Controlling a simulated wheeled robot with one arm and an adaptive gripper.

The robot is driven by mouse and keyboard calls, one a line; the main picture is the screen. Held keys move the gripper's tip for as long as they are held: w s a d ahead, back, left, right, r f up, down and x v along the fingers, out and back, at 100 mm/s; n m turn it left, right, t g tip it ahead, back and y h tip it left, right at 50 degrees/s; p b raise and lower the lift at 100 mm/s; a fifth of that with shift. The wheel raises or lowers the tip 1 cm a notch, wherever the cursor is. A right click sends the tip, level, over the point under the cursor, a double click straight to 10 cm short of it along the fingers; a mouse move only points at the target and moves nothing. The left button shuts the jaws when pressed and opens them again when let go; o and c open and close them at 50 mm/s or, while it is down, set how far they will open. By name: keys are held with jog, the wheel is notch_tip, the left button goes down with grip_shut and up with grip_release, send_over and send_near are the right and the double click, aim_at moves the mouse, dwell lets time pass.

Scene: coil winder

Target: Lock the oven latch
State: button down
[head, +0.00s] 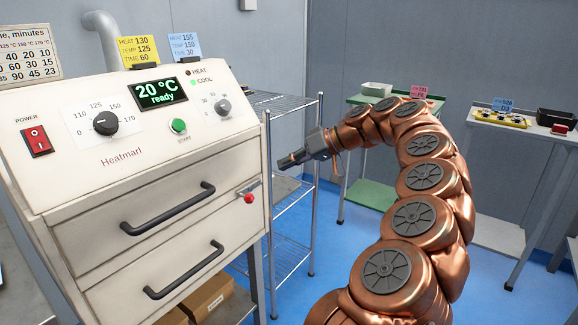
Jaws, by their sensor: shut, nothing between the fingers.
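The oven (70,202) is a cream cabinet on the left with a sloped control panel and two closed-looking drawer fronts with dark bar handles. The latch (249,197) is on the right part of the front, beside the upper handle; it has a small metal lever with a red knob at its lower end. My gripper (281,164) is shut and empty. It appears up and right of the latch, pointing left toward the oven's right edge, apart from the latch in the picture. The depth gap between them is hard to tell.
The oven display (158,93) reads 20 °C ready. A wire rack (293,215) stands just behind my gripper. A green bench (365,100) and a white table (505,125) with small items stand at the back right. Boxes (207,300) lie under the oven. Blue floor shows between.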

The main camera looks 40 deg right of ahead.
aim_at(243, 194)
jog(key=shift+w+a+f+b, duration=0.3)
jog(key=shift+w+a+f, duration=0.45)
jog(key=shift+a+f, duration=0.3)
jog(key=shift+w+a+f+b, duration=0.3)
jog(key=shift+w+a+f, duration=0.55)
jog(key=shift+f, duration=0.4)
jog(key=shift+w+a+f+b, duration=0.3)
jog(key=shift+w+a+f, duration=0.4)
jog(key=shift+a+f, duration=0.4)
